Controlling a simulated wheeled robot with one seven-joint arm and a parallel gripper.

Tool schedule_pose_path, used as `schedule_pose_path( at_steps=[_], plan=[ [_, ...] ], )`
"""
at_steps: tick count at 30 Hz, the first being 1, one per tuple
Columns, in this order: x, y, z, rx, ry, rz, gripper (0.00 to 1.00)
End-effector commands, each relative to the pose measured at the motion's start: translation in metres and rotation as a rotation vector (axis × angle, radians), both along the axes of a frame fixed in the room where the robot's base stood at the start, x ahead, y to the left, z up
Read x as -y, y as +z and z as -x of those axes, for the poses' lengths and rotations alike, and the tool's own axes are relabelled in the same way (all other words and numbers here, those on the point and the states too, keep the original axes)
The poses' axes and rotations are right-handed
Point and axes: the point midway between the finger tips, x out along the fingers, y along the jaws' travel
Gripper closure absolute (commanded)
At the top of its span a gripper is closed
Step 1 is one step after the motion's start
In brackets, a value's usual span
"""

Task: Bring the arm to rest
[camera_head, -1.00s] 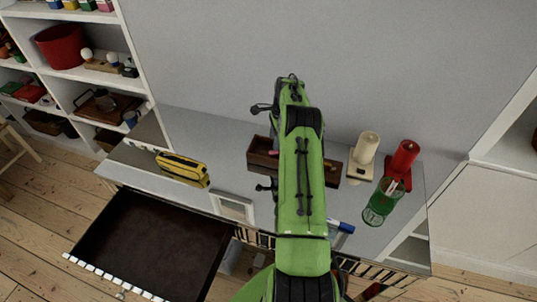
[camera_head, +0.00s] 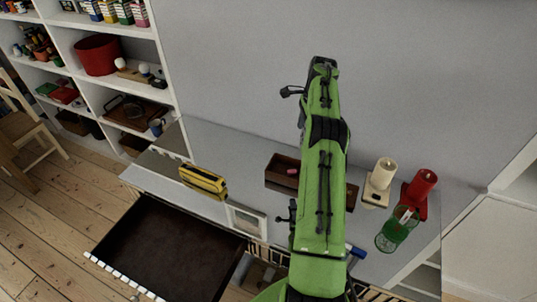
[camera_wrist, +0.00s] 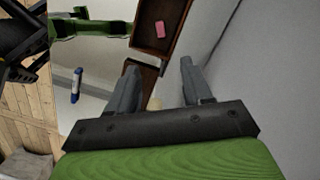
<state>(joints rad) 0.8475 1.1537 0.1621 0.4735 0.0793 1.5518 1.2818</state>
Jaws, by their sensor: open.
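My green arm stands raised across the middle of the head view, above the desk, and hides part of the wooden tray behind it. My gripper (camera_wrist: 158,85) shows in the wrist view with its two grey fingers apart and nothing between them. Beyond the fingertips lies the dark wooden tray (camera_wrist: 178,12) with a pink eraser (camera_wrist: 160,29) in it. The tray (camera_head: 281,178) also shows in the head view. My gripper's fingers cannot be made out in the head view.
An open, empty drawer (camera_head: 165,250) juts out at the front left. Shelves (camera_head: 122,80) stand at the left.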

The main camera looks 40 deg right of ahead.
Motion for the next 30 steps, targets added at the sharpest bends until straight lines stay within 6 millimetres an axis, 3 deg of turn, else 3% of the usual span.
schedule_pose_path(
  at_steps=[6, 9, 11, 14, 17, 20, 24, 30],
  plan=[
    [0.0, 0.0, 0.0, 0.001, 0.002, 0.001, 0.5],
    [-0.013, 0.018, -0.009, 0.011, 0.064, 0.023, 0.5],
    [-0.033, 0.041, -0.018, 0.026, 0.161, 0.052, 0.5],
    [-0.081, 0.09, -0.029, 0.053, 0.382, 0.121, 0.5],
    [-0.134, 0.134, -0.027, 0.083, 0.607, 0.192, 0.5],
    [-0.187, 0.169, -0.011, 0.113, 0.823, 0.262, 0.5],
    [-0.255, 0.201, 0.03, 0.159, 1.117, 0.356, 0.5],
    [-0.332, 0.211, 0.115, 0.236, 1.517, 0.492, 0.5]
  ],
)
